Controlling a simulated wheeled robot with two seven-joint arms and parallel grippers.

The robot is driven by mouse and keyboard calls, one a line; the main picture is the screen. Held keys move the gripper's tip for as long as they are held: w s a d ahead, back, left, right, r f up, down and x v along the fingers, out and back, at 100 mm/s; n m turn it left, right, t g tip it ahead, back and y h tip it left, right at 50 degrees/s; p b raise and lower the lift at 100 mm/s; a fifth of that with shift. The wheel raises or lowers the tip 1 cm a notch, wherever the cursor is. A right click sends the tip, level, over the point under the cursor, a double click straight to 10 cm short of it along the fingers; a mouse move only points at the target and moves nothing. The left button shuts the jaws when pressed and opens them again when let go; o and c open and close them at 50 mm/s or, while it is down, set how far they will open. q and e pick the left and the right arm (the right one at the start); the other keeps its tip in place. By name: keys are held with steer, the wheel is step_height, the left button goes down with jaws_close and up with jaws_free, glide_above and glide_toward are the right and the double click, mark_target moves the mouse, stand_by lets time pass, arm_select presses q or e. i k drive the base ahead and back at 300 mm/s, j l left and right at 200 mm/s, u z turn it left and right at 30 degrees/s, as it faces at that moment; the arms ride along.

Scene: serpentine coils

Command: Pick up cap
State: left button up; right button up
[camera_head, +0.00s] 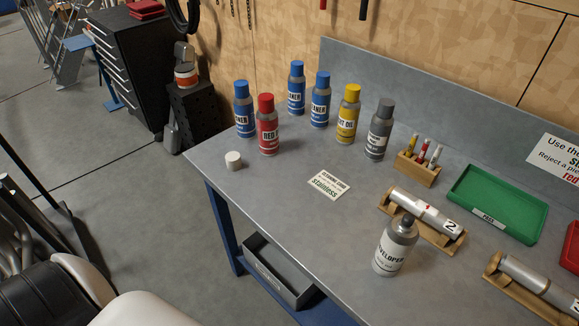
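A small white cap (233,160) sits on the grey workbench (270,205) near its left end, in front of the red spray can (267,125). It stands apart from the cans. A silver can labelled as developer (393,248) stands near the bench's front edge, with a dark nozzle on top and no cap on it. Neither of my grippers shows in the head view. A pale rounded part and a black part at the lower left may be mine, but no fingers are visible there.
Several blue cans (244,110), a yellow can (348,115) and a grey can (380,130) stand behind the cap. A label card (329,185), marker holder (417,168), green tray (497,204) and tubes on wooden cradles (424,215) lie rightward. The bench around the cap is clear.

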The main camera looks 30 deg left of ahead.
mark_target(233, 158)
steer(key=j+z, duration=0.15)
steer(key=j, duration=0.4)
steer(key=k+j+z, duration=0.15)
steer(key=j, duration=0.35)
steer(key=j+z, duration=0.15)
steer(key=j, duration=0.4)
steer(key=k+j+z, duration=0.15)
steer(key=j, duration=0.35)
